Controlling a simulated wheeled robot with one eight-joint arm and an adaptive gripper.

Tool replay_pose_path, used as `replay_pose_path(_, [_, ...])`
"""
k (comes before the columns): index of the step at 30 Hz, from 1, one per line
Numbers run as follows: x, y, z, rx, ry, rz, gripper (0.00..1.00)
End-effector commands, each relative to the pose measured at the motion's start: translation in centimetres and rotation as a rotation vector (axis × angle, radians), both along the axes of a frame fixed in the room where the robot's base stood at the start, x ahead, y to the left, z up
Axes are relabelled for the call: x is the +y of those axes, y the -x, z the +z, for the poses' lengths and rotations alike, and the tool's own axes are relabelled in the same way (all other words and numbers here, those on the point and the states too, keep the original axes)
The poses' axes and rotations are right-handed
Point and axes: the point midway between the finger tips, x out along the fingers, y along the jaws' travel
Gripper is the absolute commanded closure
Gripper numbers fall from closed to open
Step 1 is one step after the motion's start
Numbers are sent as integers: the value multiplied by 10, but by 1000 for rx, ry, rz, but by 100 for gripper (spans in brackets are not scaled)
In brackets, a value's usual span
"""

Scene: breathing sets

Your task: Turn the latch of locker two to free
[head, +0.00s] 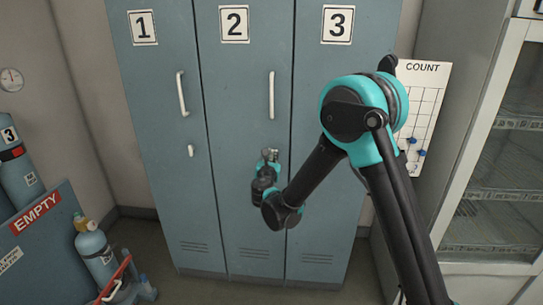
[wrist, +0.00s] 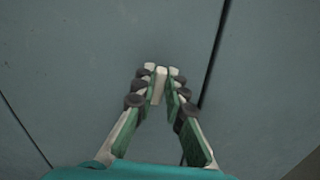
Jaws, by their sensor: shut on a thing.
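Locker two (head: 236,100) is the blue-grey middle door, marked with a 2, with a white vertical handle (head: 271,95). My gripper (head: 269,154) is at this door below the handle. In the wrist view my gripper (wrist: 161,77) has its fingers closed around a small white latch (wrist: 159,84). The latch looks roughly upright there, slightly tilted. In the head view my gripper hides most of the latch, so its exact angle on the door cannot be told.
Locker one (head: 160,100) has its own small white latch (head: 190,151), upright. Locker three (head: 335,80) is partly behind my arm. A glass-door cabinet (head: 500,170) stands right. Cylinders, one small one (head: 95,250), and an EMPTY sign (head: 36,214) are at the left.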

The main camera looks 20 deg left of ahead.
Motion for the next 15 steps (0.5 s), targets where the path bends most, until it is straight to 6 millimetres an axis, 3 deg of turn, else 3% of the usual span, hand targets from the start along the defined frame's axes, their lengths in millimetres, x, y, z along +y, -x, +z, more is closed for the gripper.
replay_pose_path(15, [-6,-1,-2,110,-458,-1,100])
